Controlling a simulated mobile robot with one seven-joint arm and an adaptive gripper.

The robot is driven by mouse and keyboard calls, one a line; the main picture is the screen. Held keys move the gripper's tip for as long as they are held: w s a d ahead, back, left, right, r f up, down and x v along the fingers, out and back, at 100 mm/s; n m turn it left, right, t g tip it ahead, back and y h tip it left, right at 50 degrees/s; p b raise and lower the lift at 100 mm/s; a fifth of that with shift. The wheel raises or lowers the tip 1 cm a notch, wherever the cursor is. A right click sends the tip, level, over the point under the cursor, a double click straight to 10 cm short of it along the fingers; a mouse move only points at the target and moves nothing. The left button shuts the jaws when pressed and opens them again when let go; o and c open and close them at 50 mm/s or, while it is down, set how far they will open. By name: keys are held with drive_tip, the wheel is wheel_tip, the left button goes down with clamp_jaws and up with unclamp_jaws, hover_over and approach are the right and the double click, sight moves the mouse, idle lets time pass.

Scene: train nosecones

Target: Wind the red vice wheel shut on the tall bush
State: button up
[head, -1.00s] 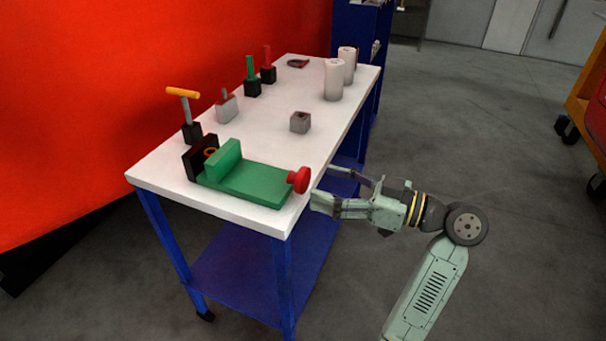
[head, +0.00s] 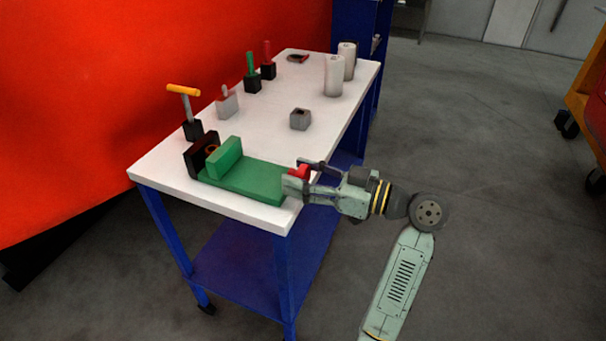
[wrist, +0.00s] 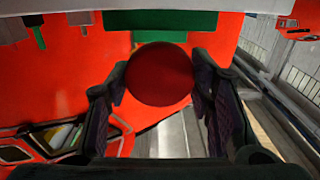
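The green vice (head: 245,181) sits at the near end of the white table, with an upright green jaw (head: 222,158) facing a black block (head: 196,160). A small brownish ring-shaped part (head: 212,150) shows between them, partly hidden; I cannot tell whether it is the tall bush or whether the jaw touches it. The red wheel (head: 301,170) is at the vice's right end, partly hidden by my gripper (head: 297,177). In the wrist view the wheel (wrist: 158,74) lies between the two fingers of my gripper (wrist: 160,85), which are open, one close on each side; contact is unclear.
A T-handled tool with an orange grip (head: 184,90) stands behind the vice. A grey block (head: 300,119), two white cylinders (head: 334,76), and green (head: 251,70) and red-handled (head: 267,58) tools stand farther back.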

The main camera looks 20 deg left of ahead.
drive_tip(key=c, duration=0.6)
drive_tip(key=shift+m, duration=1.6)
drive_tip(key=shift+c, duration=0.4)
drive_tip(key=o, duration=1.1)
drive_tip(key=shift+o, duration=0.2)
drive_tip(key=shift+w, duration=0.1)
drive_tip(key=d, duration=1.2)
drive_tip(key=shift+s, duration=0.25)
